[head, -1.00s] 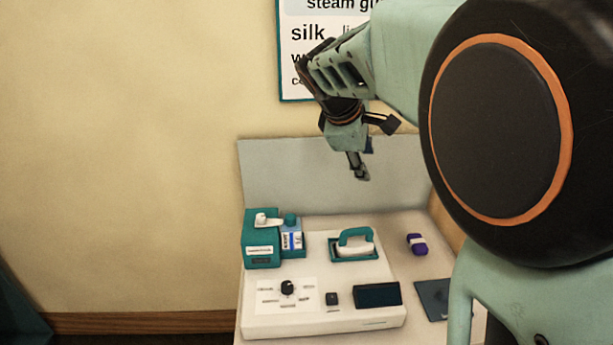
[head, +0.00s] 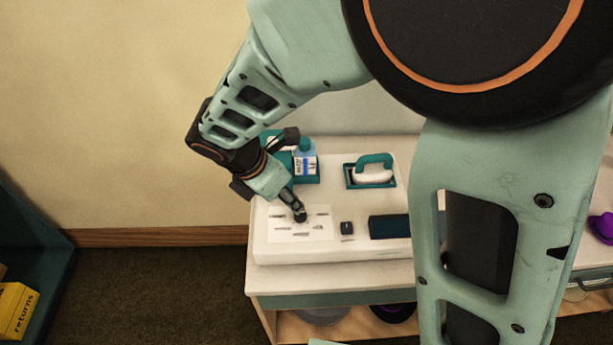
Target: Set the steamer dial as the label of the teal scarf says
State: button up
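The steamer (head: 330,253) is a white console on the table. Its black dial (head: 300,217) sits on a white label panel (head: 316,230) with several small words around it, too small to read here. My gripper (head: 298,208) points down with its fingertips at the dial, partly covering it. I cannot tell whether the fingers are closed on the dial or only beside it, nor where the dial points. The teal scarf and its label are not in view.
A teal-handled iron-like tool (head: 374,172) rests in its cradle on the console. A blue-and-white bottle (head: 305,160) stands behind my gripper. A dark screen (head: 390,227) and a small black button (head: 347,227) are right of the dial. A yellow "returns" box (head: 16,310) is at far left.

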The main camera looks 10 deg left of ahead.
aim_at(300, 215)
jog(key=x, duration=1)
jog(key=shift+s+f, duration=0.1)
jog(key=shift+c, duration=0.3)
grip_shut()
